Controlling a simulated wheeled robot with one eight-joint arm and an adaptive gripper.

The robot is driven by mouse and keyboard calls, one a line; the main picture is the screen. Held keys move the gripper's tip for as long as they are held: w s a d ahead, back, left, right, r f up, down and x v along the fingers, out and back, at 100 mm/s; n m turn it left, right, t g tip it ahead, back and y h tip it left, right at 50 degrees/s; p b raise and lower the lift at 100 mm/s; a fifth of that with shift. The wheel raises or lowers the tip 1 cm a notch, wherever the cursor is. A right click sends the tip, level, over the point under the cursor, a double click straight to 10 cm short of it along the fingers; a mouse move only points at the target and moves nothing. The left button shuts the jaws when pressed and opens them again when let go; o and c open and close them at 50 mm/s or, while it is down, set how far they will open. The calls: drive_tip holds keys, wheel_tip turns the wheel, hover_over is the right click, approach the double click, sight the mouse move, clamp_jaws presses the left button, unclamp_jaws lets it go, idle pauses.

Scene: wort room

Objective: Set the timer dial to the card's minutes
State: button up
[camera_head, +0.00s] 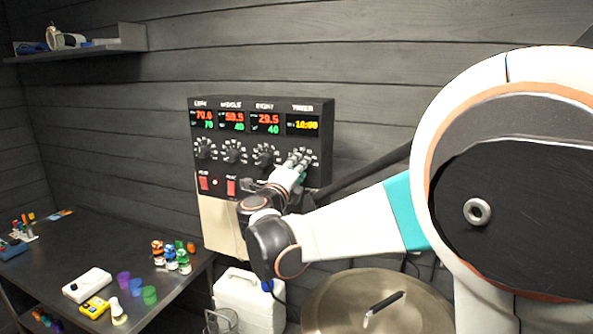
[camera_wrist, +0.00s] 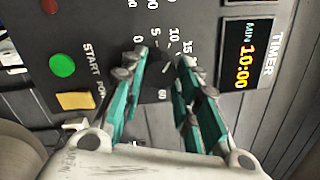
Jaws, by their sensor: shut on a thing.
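The black control box (camera_head: 262,184) is on the wall, with several displays and dials. The timer display (camera_head: 303,125) at its right end reads 10:00, and it reads 10:00 MIN in the wrist view (camera_wrist: 243,68). The timer dial (camera_wrist: 157,76) is dark, with white numbers around it; 0, 5, 10, 15 and 60 show. My gripper (camera_wrist: 161,62) is shut on the dial, one teal finger on each side. In the head view my gripper (camera_head: 294,166) covers most of this dial. I cannot make out a card with minutes.
A green round button (camera_wrist: 62,65) and a yellow square (camera_wrist: 76,100) are beside the dial. Three other dials, such as the right dial (camera_head: 264,155), are left of my gripper. A large round metal lid (camera_head: 340,296) is below my arm. A dark table (camera_head: 60,262) with small items stands left.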

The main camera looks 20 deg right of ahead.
drive_tip(key=shift+f, duration=0.1)
drive_tip(key=o, duration=1.1)
